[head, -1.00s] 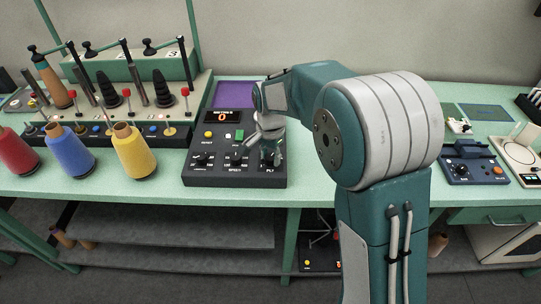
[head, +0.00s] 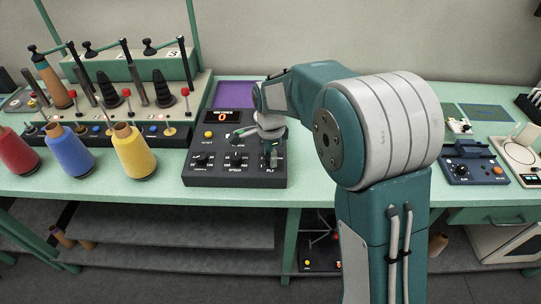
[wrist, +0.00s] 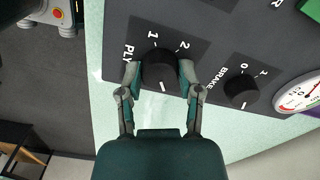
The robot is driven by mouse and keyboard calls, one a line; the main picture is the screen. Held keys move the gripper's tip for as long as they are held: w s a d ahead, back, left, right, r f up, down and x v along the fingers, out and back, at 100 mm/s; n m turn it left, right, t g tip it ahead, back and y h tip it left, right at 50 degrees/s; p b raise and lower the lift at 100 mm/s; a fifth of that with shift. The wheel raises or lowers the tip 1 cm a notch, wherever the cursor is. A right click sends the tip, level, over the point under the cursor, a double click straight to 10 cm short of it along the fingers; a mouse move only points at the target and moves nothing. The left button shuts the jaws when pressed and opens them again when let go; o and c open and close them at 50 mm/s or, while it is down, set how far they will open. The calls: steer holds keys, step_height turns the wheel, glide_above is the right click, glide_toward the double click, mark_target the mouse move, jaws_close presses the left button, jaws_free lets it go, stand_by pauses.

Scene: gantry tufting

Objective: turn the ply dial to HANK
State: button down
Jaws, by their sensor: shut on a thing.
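The ply dial (wrist: 161,68) is a round black knob on a dark control panel (head: 205,181). In the wrist view it sits between the two fingers of my gripper (wrist: 159,76), which is shut on its sides. A white mark shows on the knob's side toward my palm. The printed PLY label and the numbers 1 and 2 show around its far side. I cannot read a HANK label; that part of the scale may be hidden. In the head view my gripper (head: 271,155) points down at the panel's front right corner and hides most of the dial.
The brake dial (wrist: 240,92) is close beside the right finger, with a round gauge (wrist: 300,94) beyond. The panel's display (head: 222,117) reads 0. Yellow (head: 134,152), blue and red cones stand left of the panel. The bench is clear at the panel's front edge.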

steer(key=shift+w, duration=0.15)
steer(key=shift+c, duration=1.3)
jaws_free()
steer(key=shift+a, duration=0.1)
steer(key=shift+r, duration=0.1)
step_height(320, 180, up, 12)
steer(key=shift+f, duration=0.2)
steer(key=s+d+r+n+t, duration=0.3)
steer(key=s+d+r+n, duration=0.35)
steer(key=s+d, duration=0.4)
steer(key=s+d+f+n+t, duration=0.1)
steer(key=s+d+n, duration=0.1)
steer(key=s, duration=0.5)
steer(key=s+d+f+n+t, duration=0.1)
steer(key=s+d+f+n, duration=0.1)
steer(key=s+n, duration=0.3)
steer(key=s, duration=0.3)
steer(key=shift+s+f+t, duration=0.15)
steer(key=shift+f+t, duration=0.05)
steer(key=shift+t, duration=0.1)
